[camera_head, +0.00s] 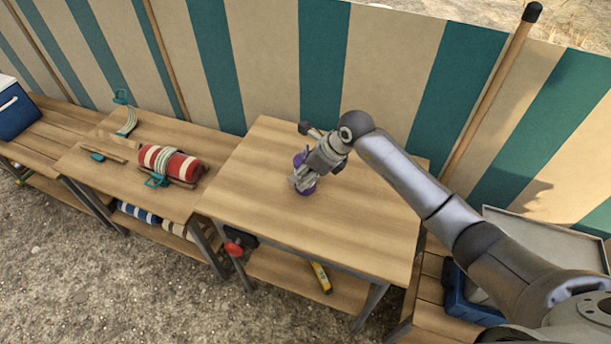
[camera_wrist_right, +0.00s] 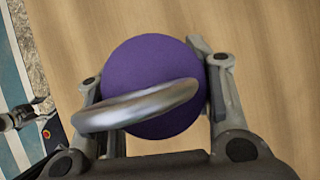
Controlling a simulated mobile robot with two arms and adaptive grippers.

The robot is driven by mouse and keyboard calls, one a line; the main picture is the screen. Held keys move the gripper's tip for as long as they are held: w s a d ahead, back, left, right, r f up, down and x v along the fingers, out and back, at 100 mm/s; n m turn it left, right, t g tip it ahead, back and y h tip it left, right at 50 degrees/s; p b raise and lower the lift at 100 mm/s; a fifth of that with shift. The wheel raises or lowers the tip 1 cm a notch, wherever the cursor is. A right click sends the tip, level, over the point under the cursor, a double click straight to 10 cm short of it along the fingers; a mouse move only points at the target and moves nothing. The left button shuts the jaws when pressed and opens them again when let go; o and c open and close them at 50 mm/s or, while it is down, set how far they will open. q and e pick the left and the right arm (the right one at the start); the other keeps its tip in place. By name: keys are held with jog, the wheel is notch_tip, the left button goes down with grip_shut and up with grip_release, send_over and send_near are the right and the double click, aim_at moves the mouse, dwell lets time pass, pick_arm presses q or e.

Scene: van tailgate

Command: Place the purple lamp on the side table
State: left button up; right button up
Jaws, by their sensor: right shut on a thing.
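The purple lamp (camera_head: 306,187) is at the middle of a wooden side table (camera_head: 340,230), mostly hidden behind my right gripper (camera_head: 300,181). In the right wrist view the lamp (camera_wrist_right: 150,75) shows as a round purple top with a metal ring handle (camera_wrist_right: 140,104) across it. The fingers of the right gripper (camera_wrist_right: 150,90) are on both sides of it, shut on it. Wooden tabletop fills the view behind the lamp. I cannot tell whether the lamp's base touches the tabletop.
A lower table to the left holds a red and white striped roll (camera_head: 169,163) and small tools. A blue cooler (camera_head: 14,108) stands at far left. A grey tray (camera_head: 545,240) is at right. A striped canvas wall (camera_head: 270,60) runs behind. The tabletop around the lamp is clear.

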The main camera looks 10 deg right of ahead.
jog(key=shift+r, duration=0.1)
jog(key=o, duration=1.1)
jog(key=shift+o, duration=0.2)
jog(key=v, duration=1.2)
jog(key=shift+b, duration=0.35)
jog(key=shift+s+d, duration=0.1)
